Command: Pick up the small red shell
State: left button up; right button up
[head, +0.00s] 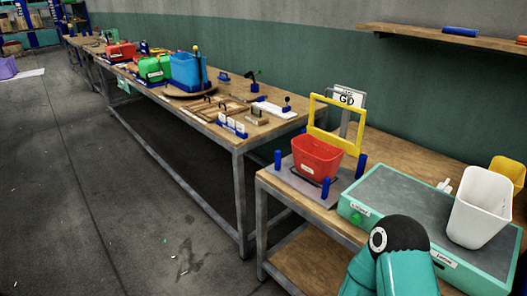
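A red open-topped shell (317,158), shaped like a small tapered bin, stands upright on a grey press plate (291,176) with blue corner posts, on the near wooden table. Its inside is mostly hidden from this angle. Another red object (121,52) sits far back on the long table; it is too small to make out well. Neither of my grippers shows in the head view. Only a teal link of one of my arms, with a dark round joint, shows at the bottom right, and nothing of mine touches the red shell.
A yellow frame (313,109) stands behind the red shell. To its right are a teal box (400,202) with a grey top and a white bin (481,205). A blue bin (187,72) and a green case (154,68) stand on the long table. The floor at left is mostly clear.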

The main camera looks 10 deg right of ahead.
aim_at(311, 160)
jog(key=u, duration=0.1)
jog(key=i, duration=1.3)
jog(key=z, duration=0.5)
